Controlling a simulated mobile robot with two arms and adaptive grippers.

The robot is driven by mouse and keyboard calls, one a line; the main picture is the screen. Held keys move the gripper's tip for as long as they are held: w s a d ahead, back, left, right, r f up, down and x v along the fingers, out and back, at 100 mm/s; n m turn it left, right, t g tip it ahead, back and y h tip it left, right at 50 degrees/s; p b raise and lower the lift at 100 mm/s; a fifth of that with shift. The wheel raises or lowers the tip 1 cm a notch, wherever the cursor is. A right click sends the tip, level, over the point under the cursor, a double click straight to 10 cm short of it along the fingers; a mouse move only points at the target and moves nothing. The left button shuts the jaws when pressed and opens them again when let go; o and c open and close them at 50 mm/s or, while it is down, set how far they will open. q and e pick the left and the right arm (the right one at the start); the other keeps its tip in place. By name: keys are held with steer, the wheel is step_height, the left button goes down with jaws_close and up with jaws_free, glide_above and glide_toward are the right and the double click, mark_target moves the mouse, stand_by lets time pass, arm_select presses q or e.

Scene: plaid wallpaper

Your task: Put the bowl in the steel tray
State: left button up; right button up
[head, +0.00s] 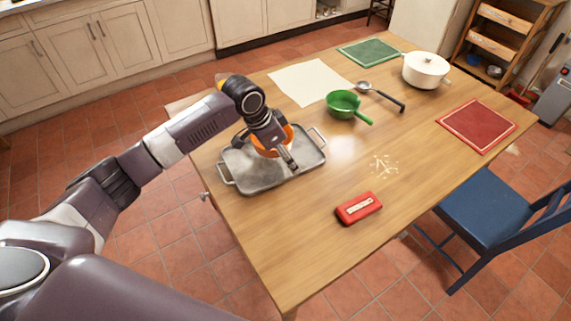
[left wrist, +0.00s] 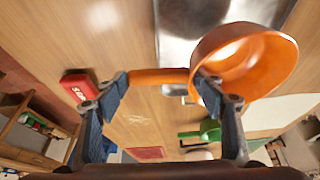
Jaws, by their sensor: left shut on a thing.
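The orange bowl (head: 262,151) is at the steel tray (head: 247,182) on the wooden table in the head view, partly hidden by my left gripper (head: 290,162). In the left wrist view the bowl (left wrist: 248,62) is large at the right, tilted in the picture, and overlaps the tray (left wrist: 185,45). An orange bar, seemingly its handle (left wrist: 160,76), runs between the left gripper's fingers (left wrist: 163,84). The left gripper is shut on the bowl. Whether the bowl touches the tray floor I cannot tell. My right gripper is in neither view.
A green pan (head: 342,104), a ladle (head: 385,95) and a white pot (head: 425,69) stand farther back. A red case (head: 358,208) lies near the front edge. A red mat (head: 479,125) is at right, beside a blue chair (head: 490,211). The table's front middle is mostly clear.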

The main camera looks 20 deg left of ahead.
arm_select(q)
steer(key=shift+f, duration=0.35)
step_height(320, 180, down, 2)
steer(key=shift+f, duration=0.85)
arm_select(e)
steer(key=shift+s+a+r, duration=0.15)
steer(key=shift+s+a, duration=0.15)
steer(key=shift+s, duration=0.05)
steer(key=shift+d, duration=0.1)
arm_select(q)
steer(key=o, duration=1.6)
steer(key=shift+f, duration=0.1)
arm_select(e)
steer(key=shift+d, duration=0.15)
